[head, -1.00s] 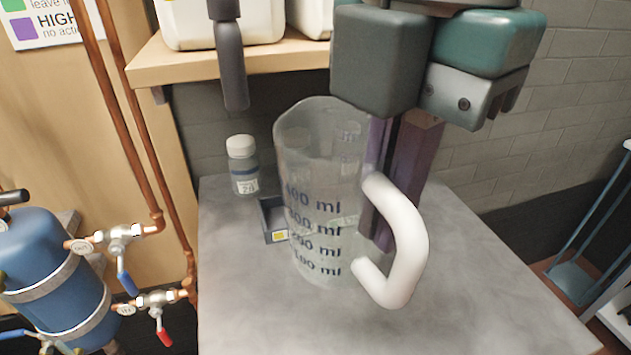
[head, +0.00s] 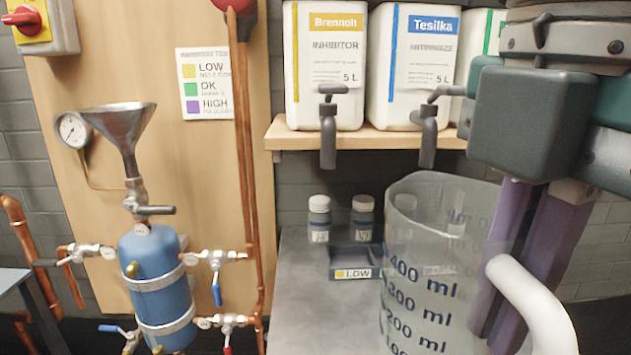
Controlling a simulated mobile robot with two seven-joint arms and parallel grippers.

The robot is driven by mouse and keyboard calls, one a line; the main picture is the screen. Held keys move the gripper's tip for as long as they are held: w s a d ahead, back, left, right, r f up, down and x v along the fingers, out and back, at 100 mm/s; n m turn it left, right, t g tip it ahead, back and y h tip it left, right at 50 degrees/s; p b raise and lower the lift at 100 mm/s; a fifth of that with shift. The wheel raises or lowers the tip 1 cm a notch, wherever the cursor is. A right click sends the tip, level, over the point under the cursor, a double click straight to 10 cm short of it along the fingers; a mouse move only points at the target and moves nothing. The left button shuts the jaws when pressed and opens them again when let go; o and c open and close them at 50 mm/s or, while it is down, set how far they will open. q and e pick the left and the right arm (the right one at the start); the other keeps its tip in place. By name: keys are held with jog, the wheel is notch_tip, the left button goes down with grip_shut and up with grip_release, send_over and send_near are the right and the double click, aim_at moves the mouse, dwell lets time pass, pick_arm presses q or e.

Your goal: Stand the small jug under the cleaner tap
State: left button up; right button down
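The small jug (head: 420,275) is clear, with dark ml markings and a white handle (head: 535,300), and looks upright at the lower right. Its base is below the picture. My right gripper (head: 510,290) comes down from above with purple fingers at the jug's handle side and appears shut on it; the handle partly hides the fingertips. A white container with a green stripe (head: 484,48) stands at the right of the shelf; its label and any tap are hidden behind my arm, so I cannot tell if it is the cleaner. My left gripper is out of view.
Inhibitor (head: 326,95) and antifreeze (head: 412,85) containers, with grey taps (head: 328,130) (head: 427,135), stand on a wooden shelf (head: 360,140). Two small bottles (head: 319,222) (head: 362,218) and a "LOW" tray (head: 352,262) are on the grey counter (head: 300,320). A blue vessel (head: 160,290) stands left.

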jog(key=w+d+r+m+p, duration=0.2)
jog(key=d+r+m+p, duration=0.3)
jog(key=m, duration=0.6)
jog(key=w+d+r+m+p, duration=0.1)
jog(key=d+r+m+p, duration=0.1)
jog(key=r+m, duration=0.75)
jog(key=s+r+m+p, duration=0.1)
jog(key=s+r+p, duration=0.2)
jog(key=r+p, duration=1.3)
jog(key=s+r+m+p, duration=0.1)
jog(key=s+r+p, duration=0.2)
jog(key=r+p, duration=1.4)
jog(key=p, duration=0.4)
jog(key=shift+a+h, duration=0.15)
jog(key=shift+h, duration=0.25)
